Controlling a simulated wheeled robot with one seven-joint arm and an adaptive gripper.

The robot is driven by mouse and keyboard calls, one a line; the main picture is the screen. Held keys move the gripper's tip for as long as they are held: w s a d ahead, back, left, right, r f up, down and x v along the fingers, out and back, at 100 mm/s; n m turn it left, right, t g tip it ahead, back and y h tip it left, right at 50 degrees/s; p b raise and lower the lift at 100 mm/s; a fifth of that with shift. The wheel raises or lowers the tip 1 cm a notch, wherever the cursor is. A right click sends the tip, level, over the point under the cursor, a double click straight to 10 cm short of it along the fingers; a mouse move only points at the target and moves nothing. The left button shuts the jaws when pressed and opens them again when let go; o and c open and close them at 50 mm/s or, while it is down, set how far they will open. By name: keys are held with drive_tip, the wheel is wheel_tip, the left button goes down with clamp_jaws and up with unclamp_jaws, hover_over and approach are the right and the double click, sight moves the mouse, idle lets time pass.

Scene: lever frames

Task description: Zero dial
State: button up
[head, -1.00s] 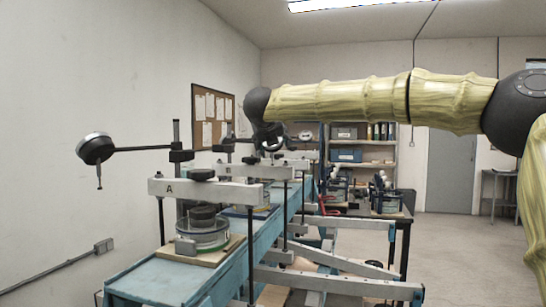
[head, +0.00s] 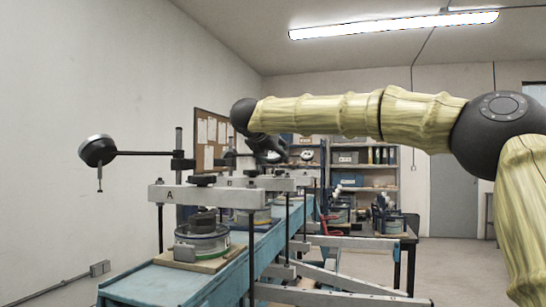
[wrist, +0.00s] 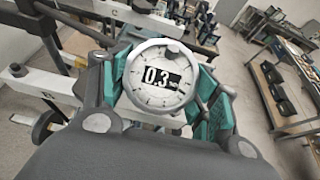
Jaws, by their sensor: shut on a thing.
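A round dial gauge (wrist: 158,78) with a silver rim and white face reads about 0.3 on its black window in the wrist view. Green finger pads of my gripper (wrist: 163,88) sit at its left and right sides, shut on it. In the head view my gripper (head: 270,152) is at the end of my arm, beyond frame A, and the held dial is hard to make out. Another dial (head: 97,151) hangs on a rod at the far left over the lever frame marked A (head: 205,195), away from my gripper.
Several lever frames line a blue bench (head: 165,283), with long grey levers (head: 340,283) reaching out to the right. A round pot (head: 202,245) stands under frame A. Shelves (head: 365,172) stand behind. The floor at the right is open.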

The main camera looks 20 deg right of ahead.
drive_tip(key=shift+r, duration=0.15)
drive_tip(key=o, duration=1.1)
drive_tip(key=shift+s, duration=0.1)
drive_tip(key=shift+c, duration=0.2)
drive_tip(key=v, duration=1.1)
drive_tip(key=shift+s+a, duration=0.25)
drive_tip(key=shift+s, duration=0.1)
